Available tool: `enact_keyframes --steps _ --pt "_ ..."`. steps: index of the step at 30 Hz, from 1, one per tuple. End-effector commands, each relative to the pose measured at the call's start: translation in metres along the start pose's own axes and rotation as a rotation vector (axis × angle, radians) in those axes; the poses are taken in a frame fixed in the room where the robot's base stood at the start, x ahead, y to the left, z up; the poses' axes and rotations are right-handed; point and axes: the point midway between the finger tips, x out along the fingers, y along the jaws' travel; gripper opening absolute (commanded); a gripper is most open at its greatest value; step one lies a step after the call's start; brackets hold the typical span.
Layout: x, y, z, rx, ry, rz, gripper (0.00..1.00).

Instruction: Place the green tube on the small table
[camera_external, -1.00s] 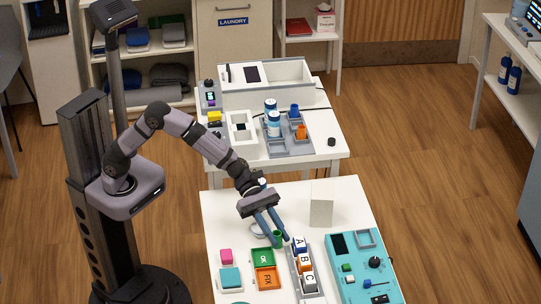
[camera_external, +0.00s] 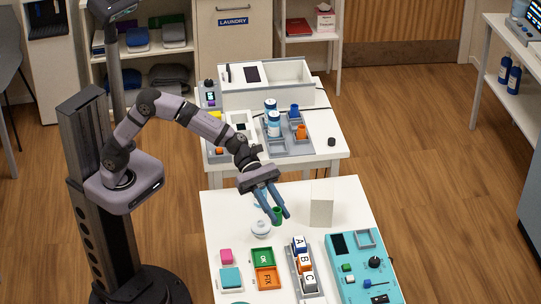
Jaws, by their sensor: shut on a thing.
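The green tube (camera_external: 277,215) is a small open-topped cylinder over the near white table (camera_external: 222,207), between the tips of my gripper (camera_external: 278,212). My gripper's blue fingers are shut on the tube and hold it near the table's back part. Whether the tube's bottom touches the table cannot be told from this angle. The label "small table" fits more than one surface in view. A second white table (camera_external: 330,150) stands behind the near one.
A white round-lidded jar (camera_external: 261,228) stands just left of the tube. A cream upright block (camera_external: 321,205) is to the right. Lettered blocks (camera_external: 304,264), OK and FIX trays (camera_external: 263,259) and a teal panel (camera_external: 362,268) lie in front. The back table carries bottles (camera_external: 274,123) and bins.

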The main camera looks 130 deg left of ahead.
Motion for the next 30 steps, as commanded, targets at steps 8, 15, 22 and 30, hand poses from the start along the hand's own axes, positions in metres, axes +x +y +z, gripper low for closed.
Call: enact_keyframes --steps 8,15,22,30 --pt "-0.017 -0.003 -0.013 0.015 0.004 -0.053 0.0" --pt "-0.045 -0.015 -0.036 0.047 0.003 -0.136 0.0" --pt "-0.078 -0.035 -0.051 0.083 0.002 -0.222 0.0" --pt "-0.122 -0.067 -0.055 0.122 0.0 -0.314 0.0"
